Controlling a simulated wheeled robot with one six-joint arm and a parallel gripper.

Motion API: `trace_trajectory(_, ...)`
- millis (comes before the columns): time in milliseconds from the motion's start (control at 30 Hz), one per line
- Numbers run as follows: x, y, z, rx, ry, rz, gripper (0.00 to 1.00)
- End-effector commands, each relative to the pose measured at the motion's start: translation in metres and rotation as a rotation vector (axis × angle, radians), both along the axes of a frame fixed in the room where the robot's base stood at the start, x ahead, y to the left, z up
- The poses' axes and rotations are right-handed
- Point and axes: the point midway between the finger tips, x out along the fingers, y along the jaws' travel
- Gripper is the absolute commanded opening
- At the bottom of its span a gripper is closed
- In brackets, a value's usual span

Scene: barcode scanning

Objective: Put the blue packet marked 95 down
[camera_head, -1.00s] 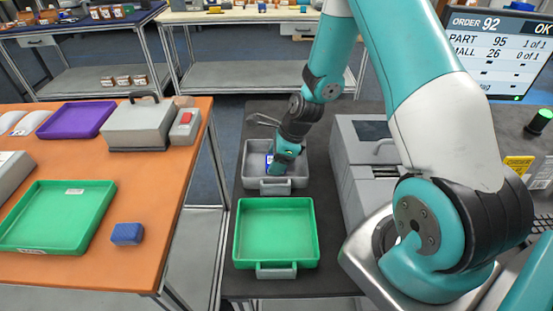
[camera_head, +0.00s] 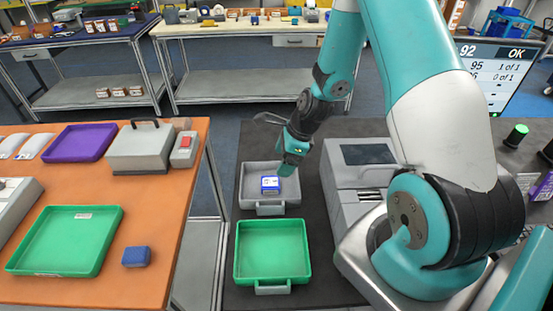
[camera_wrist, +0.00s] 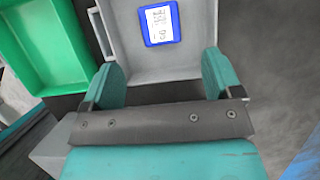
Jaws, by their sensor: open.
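The blue packet (camera_head: 270,185) with a white label lies in the grey tray (camera_head: 250,198) on the dark bench. In the wrist view the packet (camera_wrist: 160,22) lies flat on the grey tray's floor, its label facing up; the number is too small to read surely. My gripper (camera_head: 290,170) is above the tray, up and to the right of the packet in the head view. In the wrist view its two teal fingers (camera_wrist: 162,78) are wide apart with nothing between them. The packet is clear of both fingers.
An empty green tray (camera_head: 272,250) stands in front of the grey one. A grey machine (camera_head: 365,165) stands close on the right. The orange table (camera_head: 120,190) on the left holds another blue box (camera_head: 136,256) and trays. A screen (camera_head: 500,75) reads OK.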

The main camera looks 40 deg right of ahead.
Motion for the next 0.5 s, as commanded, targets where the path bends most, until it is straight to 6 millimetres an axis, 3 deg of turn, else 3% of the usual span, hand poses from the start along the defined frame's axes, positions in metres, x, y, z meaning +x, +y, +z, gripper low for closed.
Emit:
trace_trajectory(33, -0.002, -0.002, 0.013, 0.000, 0.000, -0.001, 0.85)
trace_trajectory(300, -0.005, -0.001, 0.033, -0.008, -0.015, 0.057, 0.85)
trace_trajectory(367, -0.003, 0.011, 0.049, -0.024, -0.047, 0.159, 0.85)
trace_trajectory(500, -0.011, 0.067, 0.114, -0.091, -0.190, 0.631, 0.85)
